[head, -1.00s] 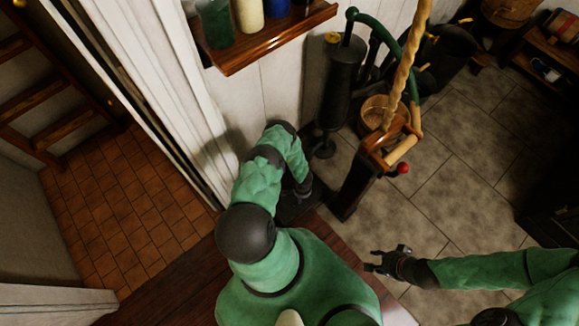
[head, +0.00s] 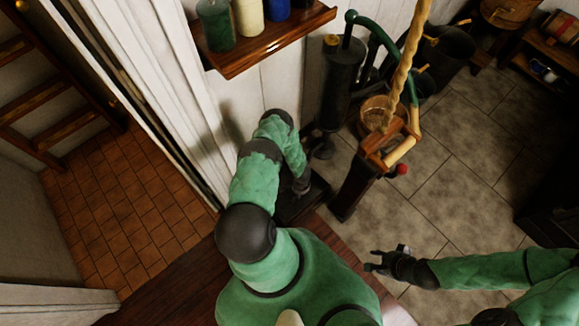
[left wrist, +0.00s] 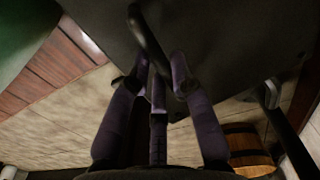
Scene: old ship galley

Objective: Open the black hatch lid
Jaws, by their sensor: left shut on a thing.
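The black hatch lid (head: 318,190) is a dark flat plate beside the wooden counter, partly hidden by my left arm in the head view. It fills the upper part of the left wrist view (left wrist: 235,55), with a curved black handle (left wrist: 146,32) on it. My left gripper (head: 302,184) is at the lid, and its purple-grey fingers (left wrist: 160,75) are closed around the handle. I cannot tell how far the lid is tilted. My right gripper (head: 372,261) is empty, its fingers apart, over the tiled floor.
A shelf with jars (head: 270,45) hangs on the white wall above. Grey floor tiles (head: 450,190) are clear at the right.

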